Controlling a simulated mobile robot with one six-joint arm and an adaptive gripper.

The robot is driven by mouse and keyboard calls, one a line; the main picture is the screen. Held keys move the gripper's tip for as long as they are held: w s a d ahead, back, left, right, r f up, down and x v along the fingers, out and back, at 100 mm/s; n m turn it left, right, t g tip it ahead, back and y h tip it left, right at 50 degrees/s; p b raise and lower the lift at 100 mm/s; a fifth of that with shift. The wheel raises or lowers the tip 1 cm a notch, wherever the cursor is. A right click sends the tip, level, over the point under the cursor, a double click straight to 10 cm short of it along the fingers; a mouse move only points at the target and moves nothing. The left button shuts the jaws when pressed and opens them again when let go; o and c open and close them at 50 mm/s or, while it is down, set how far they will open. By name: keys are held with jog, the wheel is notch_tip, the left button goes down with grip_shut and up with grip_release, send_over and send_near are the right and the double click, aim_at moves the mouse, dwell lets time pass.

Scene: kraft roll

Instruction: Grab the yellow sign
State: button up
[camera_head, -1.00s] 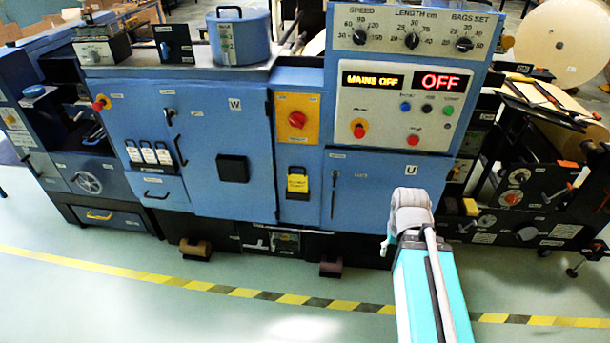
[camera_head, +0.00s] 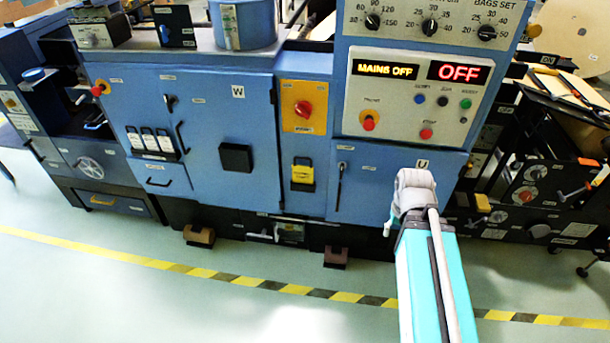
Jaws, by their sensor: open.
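The yellow sign (camera_head: 302,174) is a small yellow tag with a dark lower part. It hangs on the narrow blue middle panel, below a red rotary switch (camera_head: 303,109) on a yellow plate. Its lettering is too small to read. My arm rises from the bottom right, with a teal link and a grey joint in front of the door marked U. The joint is to the right of the sign and apart from it in the picture. My gripper does not show.
A blue machine fills the view, with a W door (camera_head: 222,130) left of the sign and a control panel (camera_head: 415,95) reading MAINS OFF and OFF. Brown blocks (camera_head: 199,236) sit at its foot. Clear floor with a yellow-black stripe (camera_head: 250,282) lies in front.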

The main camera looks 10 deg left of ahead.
jog(key=shift+f, duration=0.1)
jog(key=w+f+n+t+h+b, duration=0.45)
jog(key=w+f+n+b, duration=0.25)
jog(key=w+b, duration=0.35)
jog(key=n+t+y+b, duration=0.8)
jog(key=n+t+b, duration=0.5)
jog(key=n+b, duration=1.45)
send_near(311, 165)
jog(key=s+n+p, duration=0.3)
jog(key=n+p, duration=0.1)
jog(key=shift+m, duration=0.25)
jog(key=shift+w+a, duration=0.2)
jog(key=shift+w, duration=1.2)
jog(key=shift+w+a, duration=0.2)
jog(key=shift+w, duration=1.2)
jog(key=shift+w+a, duration=0.25)
jog(key=shift+w, duration=1.15)
